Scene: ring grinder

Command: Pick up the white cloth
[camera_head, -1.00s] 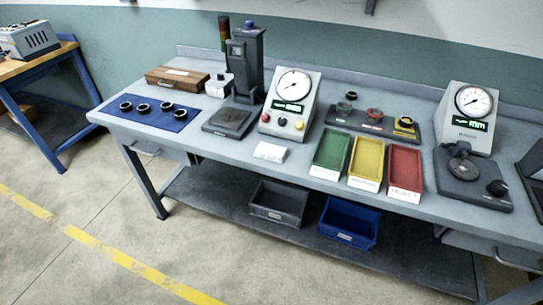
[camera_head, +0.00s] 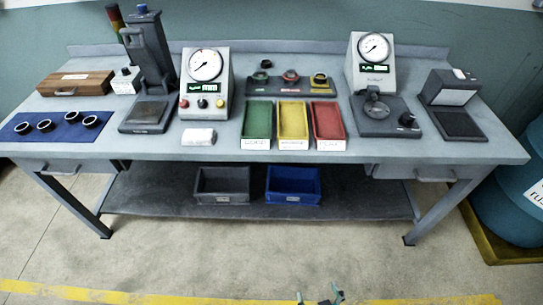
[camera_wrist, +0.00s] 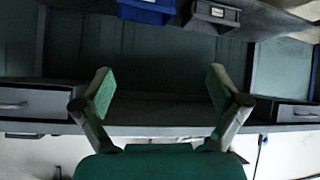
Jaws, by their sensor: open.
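The white cloth (camera_head: 199,137) lies folded on the grey bench top near its front edge, in front of the left dial gauge (camera_head: 205,85) and left of the green tray. My gripper (camera_head: 320,298) shows at the bottom edge of the head view, far in front of the bench and well away from the cloth. In the wrist view my gripper (camera_wrist: 160,85) has its two fingers spread wide with nothing between them. The wrist view does not show the cloth.
Green (camera_head: 257,122), yellow (camera_head: 293,122) and red (camera_head: 327,122) trays stand right of the cloth. A blue mat (camera_head: 62,131) with several rings lies at left. Grey (camera_head: 222,184) and blue (camera_head: 293,184) bins sit on the lower shelf. A blue drum (camera_head: 515,200) stands at right.

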